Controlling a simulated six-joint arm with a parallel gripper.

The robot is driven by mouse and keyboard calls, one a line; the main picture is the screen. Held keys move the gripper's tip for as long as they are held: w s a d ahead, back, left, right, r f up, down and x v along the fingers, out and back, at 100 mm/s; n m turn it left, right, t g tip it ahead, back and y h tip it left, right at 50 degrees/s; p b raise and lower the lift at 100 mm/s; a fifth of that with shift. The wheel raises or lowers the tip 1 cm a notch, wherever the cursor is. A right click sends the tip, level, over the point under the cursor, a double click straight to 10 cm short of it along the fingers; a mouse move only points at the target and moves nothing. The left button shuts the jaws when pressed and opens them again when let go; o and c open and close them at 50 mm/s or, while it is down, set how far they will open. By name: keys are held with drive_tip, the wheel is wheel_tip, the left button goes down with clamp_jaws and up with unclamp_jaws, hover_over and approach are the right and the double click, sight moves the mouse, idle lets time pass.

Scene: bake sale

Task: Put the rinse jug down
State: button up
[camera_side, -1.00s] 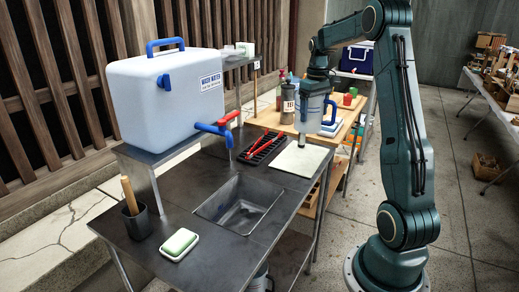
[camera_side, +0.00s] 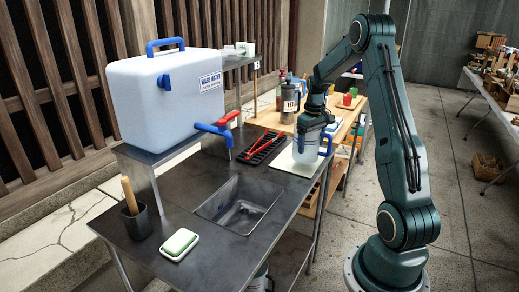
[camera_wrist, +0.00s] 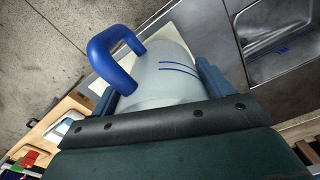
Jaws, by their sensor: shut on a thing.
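The rinse jug (camera_side: 305,152) is pale and translucent with a blue handle. It is upright over the white mat (camera_side: 284,162) at the right end of the metal counter. Its base is at or just above the mat; I cannot tell whether it touches. My gripper (camera_side: 309,129) is shut around the jug's upper part from above. In the wrist view the jug (camera_wrist: 165,72) sits between my two jaws (camera_wrist: 162,88), its blue handle out to the left and blue marks on its wall. The jug's far side is hidden.
A black rack (camera_side: 262,148) with red-handled tools lies left of the mat. The sink (camera_side: 240,204) is in front. A large water box (camera_side: 168,98) with a blue tap stands behind left. A dark labelled bottle (camera_side: 290,101) and cups stand on the wooden table behind.

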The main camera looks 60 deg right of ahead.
sight(310, 151)
drive_tip(key=shift+f, duration=1.95)
drive_tip(key=shift+f, duration=0.15)
drive_tip(key=o, duration=1)
wheel_tip(310, 151, up, 12)
